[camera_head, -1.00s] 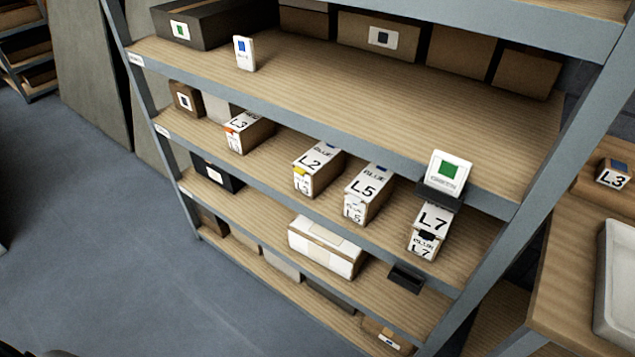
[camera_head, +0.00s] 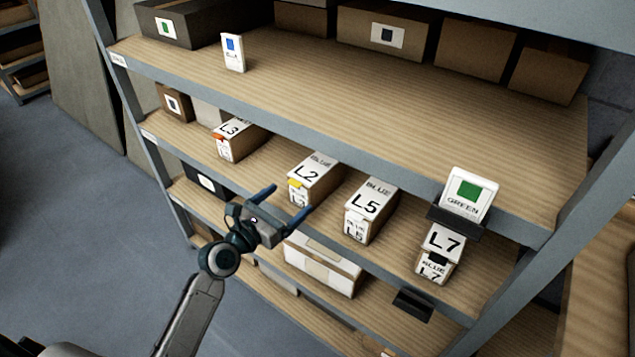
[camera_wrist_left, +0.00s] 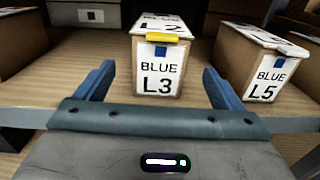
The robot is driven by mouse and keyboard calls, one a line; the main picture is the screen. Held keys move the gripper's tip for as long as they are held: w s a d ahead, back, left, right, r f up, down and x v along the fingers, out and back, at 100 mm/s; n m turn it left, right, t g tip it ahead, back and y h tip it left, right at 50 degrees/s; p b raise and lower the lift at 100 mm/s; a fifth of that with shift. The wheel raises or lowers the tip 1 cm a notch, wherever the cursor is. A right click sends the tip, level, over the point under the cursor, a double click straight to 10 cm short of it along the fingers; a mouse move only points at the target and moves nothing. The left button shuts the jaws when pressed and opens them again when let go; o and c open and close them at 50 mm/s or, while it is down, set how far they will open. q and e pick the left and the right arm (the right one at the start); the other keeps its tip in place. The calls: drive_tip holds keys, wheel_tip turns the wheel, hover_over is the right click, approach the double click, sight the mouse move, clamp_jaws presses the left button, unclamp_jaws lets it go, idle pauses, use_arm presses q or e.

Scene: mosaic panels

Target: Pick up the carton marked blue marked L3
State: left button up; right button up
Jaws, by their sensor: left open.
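A carton (camera_wrist_left: 160,68) stands straight ahead in the left wrist view. Its front label reads BLUE L3 with a blue square. Its top label reads L2, and a yellow tab sits at the top front edge. The same carton (camera_head: 314,176) is on the middle shelf in the head view. My left gripper (camera_head: 292,199) is open and empty in front of and below this carton. Its blue fingers are spread left and right of the carton in the wrist view, short of it. Another carton (camera_head: 238,138) farther left has L3 on top and an orange tab; its front label is unclear.
The L5 carton (camera_head: 370,209) stands right of the yellow-tabbed one, and the L7 carton (camera_head: 441,252) beyond it. A green sign (camera_head: 469,193) is on the shelf edge above L7. A white-labelled box (camera_head: 322,267) is on the shelf below. Gaps separate the cartons.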

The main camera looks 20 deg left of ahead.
sight(298, 191)
use_arm(q)
drive_tip(key=x, duration=0.4)
drive_tip(key=shift+x, duration=3.1)
drive_tip(key=c, duration=1.5)
